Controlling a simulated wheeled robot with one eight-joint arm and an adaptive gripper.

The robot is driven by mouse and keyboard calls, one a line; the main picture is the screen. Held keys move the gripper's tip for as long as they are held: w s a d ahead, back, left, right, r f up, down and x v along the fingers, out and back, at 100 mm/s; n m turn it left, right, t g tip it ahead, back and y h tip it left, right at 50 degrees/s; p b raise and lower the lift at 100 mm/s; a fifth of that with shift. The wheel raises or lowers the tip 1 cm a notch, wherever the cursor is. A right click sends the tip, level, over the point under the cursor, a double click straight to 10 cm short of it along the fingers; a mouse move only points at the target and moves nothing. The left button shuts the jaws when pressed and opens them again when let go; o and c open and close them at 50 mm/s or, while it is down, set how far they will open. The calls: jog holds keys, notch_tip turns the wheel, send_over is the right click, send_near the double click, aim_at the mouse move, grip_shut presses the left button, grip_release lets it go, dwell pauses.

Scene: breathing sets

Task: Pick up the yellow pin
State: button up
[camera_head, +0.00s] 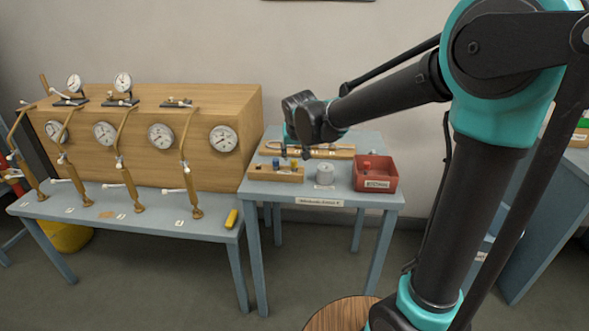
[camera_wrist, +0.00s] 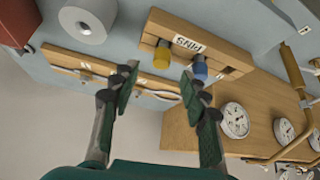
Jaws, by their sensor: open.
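The yellow pin (camera_wrist: 162,56) stands in a wooden block (camera_wrist: 224,57) labelled PINS, beside a blue pin (camera_wrist: 199,69). In the wrist view it lies between the lines of my two fingers, a little beyond their tips. My gripper (camera_wrist: 160,86) is open and empty, with one finger on each side. In the head view the wooden block sits at the front left of the small blue table, with the blue pin (camera_head: 275,162) in it and the yellow pin (camera_head: 293,165) small at its right. My gripper (camera_head: 294,152) is just above and behind the block, partly hidden by my arm.
A grey cylinder (camera_head: 325,174) and a red bin (camera_head: 376,175) stand right of the block. A longer wooden rack (camera_head: 335,152) lies behind it. A gauge panel with brass pipes (camera_head: 183,165) is at the left. A yellow object (camera_head: 231,219) lies on the left bench's edge.

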aim_at(294, 161)
jog(key=shift+x, duration=2.9)
jog(key=shift+s, duration=0.2)
jog(key=shift+c, duration=0.2)
grip_shut()
